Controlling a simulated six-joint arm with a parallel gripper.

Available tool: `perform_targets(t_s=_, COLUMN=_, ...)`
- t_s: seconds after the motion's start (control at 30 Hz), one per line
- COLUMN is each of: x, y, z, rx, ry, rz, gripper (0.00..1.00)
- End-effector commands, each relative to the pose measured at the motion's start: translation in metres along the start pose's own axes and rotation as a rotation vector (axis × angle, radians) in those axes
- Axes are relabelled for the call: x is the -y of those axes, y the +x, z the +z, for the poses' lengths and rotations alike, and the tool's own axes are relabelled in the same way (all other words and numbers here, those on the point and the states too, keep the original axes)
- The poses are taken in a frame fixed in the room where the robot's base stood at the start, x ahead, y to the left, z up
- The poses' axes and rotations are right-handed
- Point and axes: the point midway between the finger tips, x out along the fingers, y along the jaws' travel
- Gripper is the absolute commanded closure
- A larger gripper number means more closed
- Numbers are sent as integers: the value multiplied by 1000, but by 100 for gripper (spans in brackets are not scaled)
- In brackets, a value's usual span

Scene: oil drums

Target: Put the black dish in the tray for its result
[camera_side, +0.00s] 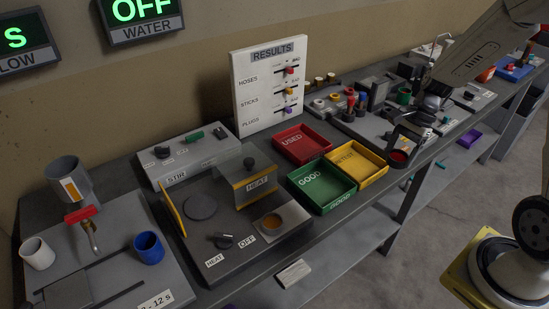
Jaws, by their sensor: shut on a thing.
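The black dish (399,157) has dark red contents and hangs level at the front edge of the bench, right of the trays. My gripper (404,143) is shut on it from above; the fingers partly hide its rim. The yellow tray is closest to the dish. All three look empty.
A white RESULTS board (268,85) with coloured sliders stands behind the trays. Small bottles and pots crowd the bench behind my gripper.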

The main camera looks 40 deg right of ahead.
Motion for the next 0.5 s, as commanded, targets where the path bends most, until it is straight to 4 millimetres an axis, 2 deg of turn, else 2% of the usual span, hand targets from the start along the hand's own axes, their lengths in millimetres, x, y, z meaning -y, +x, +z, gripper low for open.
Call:
perform_targets(t_s=0.27, x=13, y=4, z=-5, rx=1, ry=0, rz=1, gripper=95)
perform_targets(t_s=0.5, x=39, y=13, z=-16, rx=1, ry=1, rz=1, gripper=95)
